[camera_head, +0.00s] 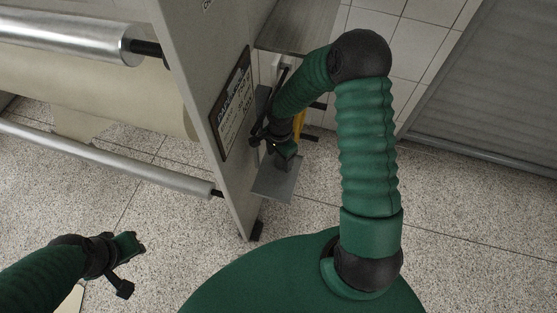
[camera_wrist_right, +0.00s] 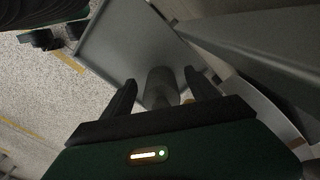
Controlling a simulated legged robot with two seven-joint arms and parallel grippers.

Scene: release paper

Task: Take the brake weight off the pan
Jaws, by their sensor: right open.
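The pan is a flat grey plate (camera_head: 280,182) beside the machine's end panel, and it fills the upper middle of the right wrist view (camera_wrist_right: 125,38). The brake weight, a grey cylinder (camera_wrist_right: 158,88), appears between the two black fingers of my right gripper (camera_wrist_right: 161,92) in the wrist view. The fingers are open, one on each side of it, with gaps showing. I cannot tell whether the weight's base rests on the pan. In the head view my right gripper (camera_head: 280,147) is above the pan and hides the weight. My left gripper (camera_head: 128,262) is low at the left, away from the pan.
The machine's grey end panel (camera_head: 205,90) with a dark label plate (camera_head: 232,108) stands just left of my right gripper. Metal rollers (camera_head: 75,40) and a paper roll (camera_head: 100,95) lie left of it. A yellow part (camera_head: 299,125) is close behind the gripper. Speckled floor (camera_head: 440,220) is clear at right.

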